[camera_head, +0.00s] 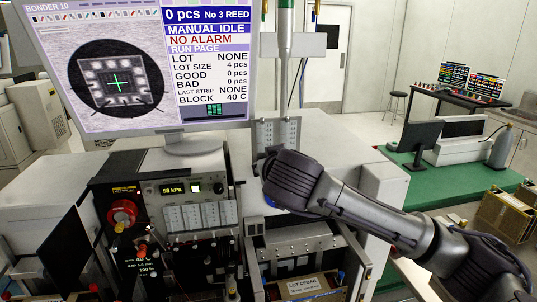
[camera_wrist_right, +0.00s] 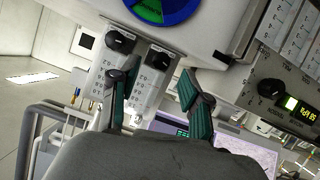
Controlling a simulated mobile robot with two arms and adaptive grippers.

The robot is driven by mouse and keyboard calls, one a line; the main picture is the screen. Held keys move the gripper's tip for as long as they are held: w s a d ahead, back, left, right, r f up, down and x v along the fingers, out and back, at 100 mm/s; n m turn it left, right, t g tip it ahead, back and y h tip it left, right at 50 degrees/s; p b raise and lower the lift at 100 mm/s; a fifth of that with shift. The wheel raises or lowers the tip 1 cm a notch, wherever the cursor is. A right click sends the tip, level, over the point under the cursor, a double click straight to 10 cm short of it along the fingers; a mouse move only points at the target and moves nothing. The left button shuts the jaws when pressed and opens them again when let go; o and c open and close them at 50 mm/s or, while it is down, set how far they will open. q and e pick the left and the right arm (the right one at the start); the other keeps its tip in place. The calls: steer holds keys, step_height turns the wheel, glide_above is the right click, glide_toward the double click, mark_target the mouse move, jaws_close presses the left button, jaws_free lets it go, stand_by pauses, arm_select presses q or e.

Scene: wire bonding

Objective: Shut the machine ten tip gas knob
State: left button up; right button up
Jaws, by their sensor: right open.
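I cannot read which is the tip gas knob or how far either is turned. My right gripper (camera_wrist_right: 153,84) is open, with its two green-padded fingers apart near the knobs and nothing seen between them. In the head view my right gripper (camera_head: 268,170) hides the lower plates and the knobs.
A pressure panel with a lit display (camera_head: 173,189) and several small flow meters (camera_head: 200,216) is left of my gripper. A red knob (camera_head: 122,213) is farther left. A blue and green disc (camera_wrist_right: 165,8) sits near the knobs. The monitor (camera_head: 140,65) stands above.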

steer(key=p+x, duration=0.1)
steer(key=x, duration=0.2)
steer(key=shift+w, duration=0.15)
jaws_close()
arm_select(q)
step_height(320, 180, down, 10)
steer(key=w+b, duration=0.2)
steer(key=b, duration=0.9)
steer(key=shift+b, duration=0.4)
arm_select(e)
steer(key=m+y, duration=0.1)
steer(key=m, duration=0.1)
steer(key=m+y, duration=0.1)
steer(key=shift+d+m+y, duration=0.25)
steer(key=shift+m+y, duration=0.05)
steer(key=shift+m, duration=0.1)
